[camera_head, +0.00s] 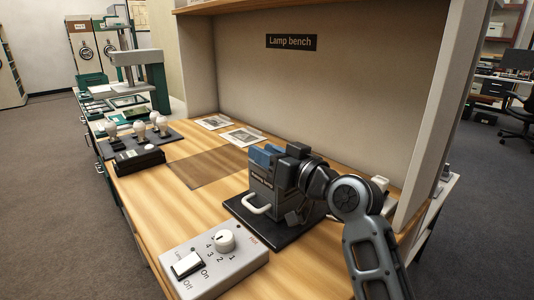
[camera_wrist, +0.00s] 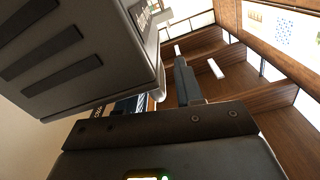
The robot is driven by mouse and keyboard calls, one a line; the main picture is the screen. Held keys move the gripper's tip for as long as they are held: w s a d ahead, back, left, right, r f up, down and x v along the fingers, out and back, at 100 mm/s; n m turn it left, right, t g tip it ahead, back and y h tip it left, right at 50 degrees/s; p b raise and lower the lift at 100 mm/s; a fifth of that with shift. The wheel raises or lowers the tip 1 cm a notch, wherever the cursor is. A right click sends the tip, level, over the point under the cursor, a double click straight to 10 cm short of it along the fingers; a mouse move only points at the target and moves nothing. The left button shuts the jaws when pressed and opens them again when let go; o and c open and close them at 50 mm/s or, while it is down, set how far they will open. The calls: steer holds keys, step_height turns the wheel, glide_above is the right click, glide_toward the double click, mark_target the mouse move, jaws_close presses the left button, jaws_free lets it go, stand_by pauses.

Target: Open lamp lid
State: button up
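The lamp housing (camera_head: 261,186) is a dark grey box with a label and a white handle (camera_head: 257,209) low on its front. It stands on a black base plate (camera_head: 250,228) on the bench. Blue parts (camera_head: 264,153) show at its top, beside my gripper. My wrist is at the right of the housing and hides part of its top and right side, so the lid's position is unclear. In the wrist view the slotted grey housing (camera_wrist: 85,55) fills the upper left, close to my gripper. One dark finger (camera_wrist: 187,82) shows beside it; the other is not clearly visible.
A control box (camera_head: 212,262) with a dial and a white switch is at the bench's front. Bulbs (camera_head: 139,128) stand on a dark tray at the left. Papers (camera_head: 242,136) lie at the back. The right side panel (camera_head: 446,110) is close to my arm. The bench middle is clear.

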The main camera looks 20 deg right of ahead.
steer(key=shift+c, duration=0.2)
steer(key=shift+a, duration=0.1)
jaws_close()
stand_by(0.4)
